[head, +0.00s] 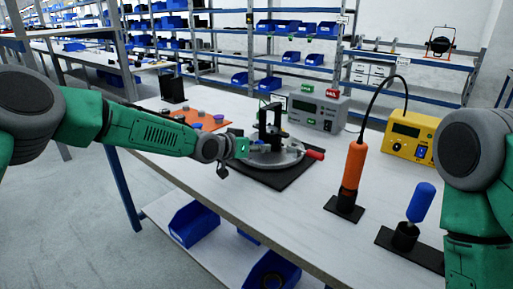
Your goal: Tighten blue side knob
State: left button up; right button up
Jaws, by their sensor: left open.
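A round grey metal fixture (285,158) with a black upright bracket lies on a black mat (283,181) on the workbench. A red-tipped handle (315,154) sticks out from its right side. I cannot clearly make out a blue side knob; the fixture's left side, where small parts show, is partly hidden by my gripper. My left gripper (235,152) is open at the left edge of the fixture, and I cannot tell whether it touches anything. My right arm comes in at the right edge, but its gripper is out of view.
An orange tool (352,167) stands upright right of the fixture, cabled to a yellow box (409,137). A blue-handled tool (421,203) stands nearer. A grey instrument (318,109) is behind. An orange mat (203,121) holds several small parts. The bench's front middle is clear.

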pick_arm(q)
grip_shut()
jog(key=shift+s+d+m+y+p, duration=0.1)
jog(key=shift+m+y+p, duration=0.2)
jog(key=shift+p, duration=0.2)
jog(key=shift+m+t+y+p, duration=0.3)
jog(key=shift+m+p, duration=0.05)
jog(key=shift+m, duration=0.15)
jog(key=shift+d+f+m, duration=0.1)
jog(key=shift+f+m, duration=0.05)
jog(key=shift+m, duration=0.45)
jog(key=shift+m+t+y+b, duration=0.35)
jog(key=shift+m+t+y, duration=0.15)
jog(key=shift+y, duration=0.1)
grip_release()
